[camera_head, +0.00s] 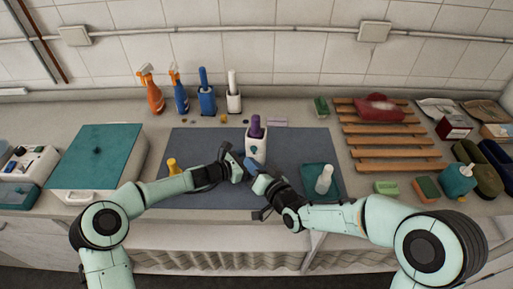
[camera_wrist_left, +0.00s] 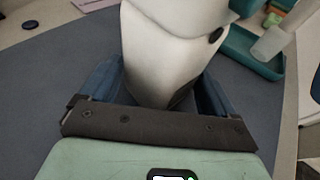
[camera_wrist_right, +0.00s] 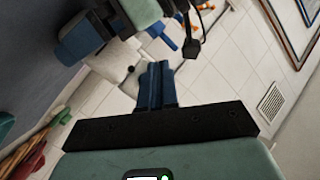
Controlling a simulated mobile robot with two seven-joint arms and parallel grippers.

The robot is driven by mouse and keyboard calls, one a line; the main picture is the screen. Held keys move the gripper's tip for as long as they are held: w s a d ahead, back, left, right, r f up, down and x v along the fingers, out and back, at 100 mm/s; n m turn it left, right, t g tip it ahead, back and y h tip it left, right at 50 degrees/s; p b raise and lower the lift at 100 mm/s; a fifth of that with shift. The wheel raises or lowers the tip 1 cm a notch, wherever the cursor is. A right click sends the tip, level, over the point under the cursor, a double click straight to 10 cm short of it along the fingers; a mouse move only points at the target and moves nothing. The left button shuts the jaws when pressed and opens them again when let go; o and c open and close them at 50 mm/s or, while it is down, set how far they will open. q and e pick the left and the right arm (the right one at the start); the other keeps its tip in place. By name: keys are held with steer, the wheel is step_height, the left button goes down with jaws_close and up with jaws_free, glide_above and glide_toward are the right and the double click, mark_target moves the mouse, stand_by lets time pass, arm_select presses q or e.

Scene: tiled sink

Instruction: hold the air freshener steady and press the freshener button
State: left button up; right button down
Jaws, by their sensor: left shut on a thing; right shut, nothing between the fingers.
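The air freshener (camera_head: 257,149) is a white container with a purple top and a teal mark, upright on the dark mat in the head view. My left gripper (camera_head: 232,163) is at its near left side. In the left wrist view its white body (camera_wrist_left: 165,50) stands between the blue fingers of my left gripper (camera_wrist_left: 158,95). A small dark round button (camera_wrist_left: 215,36) shows on the body's right side. My right gripper (camera_head: 254,174) is shut and empty just in front of the freshener. Its blue fingers are together in the right wrist view (camera_wrist_right: 155,85).
A teal tray (camera_head: 312,190) with a white bottle (camera_head: 324,178) lies right of my right gripper. A yellow item (camera_head: 172,166) stands at the mat's left. Spray bottles (camera_head: 152,92) line the back. A wooden rack (camera_head: 385,141) stands right, a teal-lidded box (camera_head: 100,150) left.

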steer(key=shift+w+d, duration=0.2)
steer(key=shift+w, duration=0.75)
steer(key=shift+w, duration=0.1)
stand_by(1.3)
steer(key=shift+w+d, duration=0.1)
steer(key=shift+w, duration=0.25)
steer(key=shift+s, duration=0.45)
steer(key=s+a, duration=0.1)
steer(key=s, duration=0.5)
steer(key=shift+a, duration=0.25)
stand_by(0.4)
